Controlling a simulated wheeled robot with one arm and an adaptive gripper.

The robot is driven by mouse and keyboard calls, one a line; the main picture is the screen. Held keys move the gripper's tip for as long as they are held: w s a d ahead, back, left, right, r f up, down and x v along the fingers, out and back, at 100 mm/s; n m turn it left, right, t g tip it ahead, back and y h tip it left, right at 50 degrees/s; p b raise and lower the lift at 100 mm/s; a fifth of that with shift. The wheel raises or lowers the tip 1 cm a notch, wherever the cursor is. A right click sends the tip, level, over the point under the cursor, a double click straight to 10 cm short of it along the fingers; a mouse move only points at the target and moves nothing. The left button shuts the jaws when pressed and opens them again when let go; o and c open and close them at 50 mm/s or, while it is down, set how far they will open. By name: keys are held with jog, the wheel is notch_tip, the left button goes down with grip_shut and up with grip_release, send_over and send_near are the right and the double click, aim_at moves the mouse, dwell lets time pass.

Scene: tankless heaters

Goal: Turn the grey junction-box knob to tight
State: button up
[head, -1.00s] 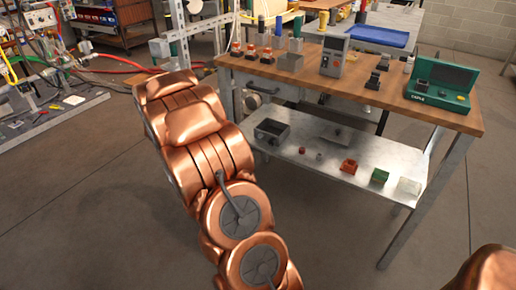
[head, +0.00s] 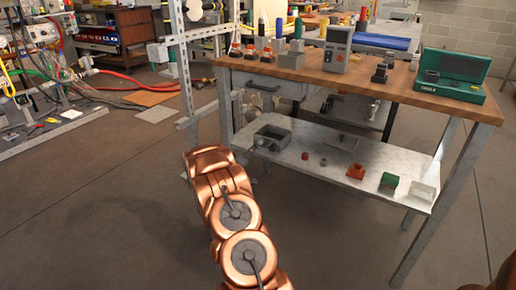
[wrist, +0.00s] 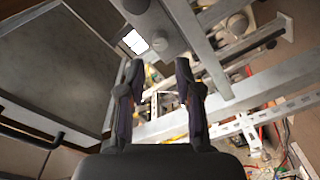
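In the wrist view, a grey round knob (wrist: 161,41) shows beyond my fingertips, on a grey body beside a bench leg. I take it for the junction-box knob, but its tight mark cannot be read. My gripper (wrist: 157,70) is open, with two dark fingers apart and nothing between them. The knob appears ahead of the gap between the fingers, and I see no contact. In the head view my copper arm hides the gripper. A grey open-topped box (head: 288,128) sits at the left of the lower shelf.
The workbench (head: 420,85) carries a grey meter (head: 336,50) and a green case (head: 455,75). Its lower shelf (head: 330,172) holds small red, green and white boxes. A slotted metal post (head: 181,60) stands left of the bench. The floor in front is clear.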

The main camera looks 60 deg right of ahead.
aim_at(259, 143)
jog(key=d, duration=0.1)
jog(key=d+b, duration=0.1)
jog(key=d, duration=0.3)
jog(key=shift+w+d+f, duration=0.1)
jog(key=shift+w+d, duration=0.1)
jog(key=shift+w, duration=0.05)
jog(key=shift+w+d+b, duration=0.15)
jog(key=shift+d+b, duration=0.3)
jog(key=shift+d, duration=0.35)
jog(key=shift+c, duration=0.2)
grip_shut()
